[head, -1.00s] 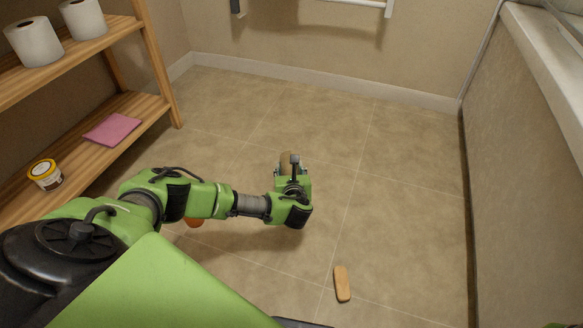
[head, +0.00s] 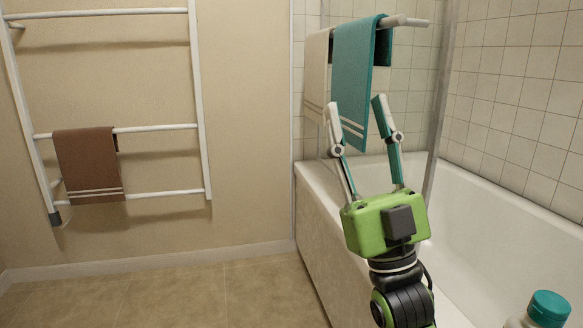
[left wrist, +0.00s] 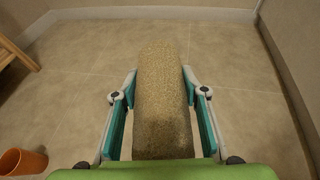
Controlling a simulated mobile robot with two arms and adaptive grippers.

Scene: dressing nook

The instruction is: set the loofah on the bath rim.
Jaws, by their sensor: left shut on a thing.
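The loofah (left wrist: 162,85) is a tan, rough, long rounded piece in the left wrist view. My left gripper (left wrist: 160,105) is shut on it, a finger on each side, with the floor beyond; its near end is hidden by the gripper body. The bath rim (head: 314,178) is white and shows in the head view, right of centre. My right gripper (head: 356,105) is open and empty, raised in front of the bath and the hanging towels. My left gripper and the loofah are out of the head view.
A teal towel (head: 352,80) and a beige towel (head: 315,75) hang on a rail over the bath. A white rack (head: 200,110) holds a brown towel (head: 88,165). A teal-capped bottle (head: 547,310) is at lower right. An orange cup (left wrist: 22,162) is on the floor.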

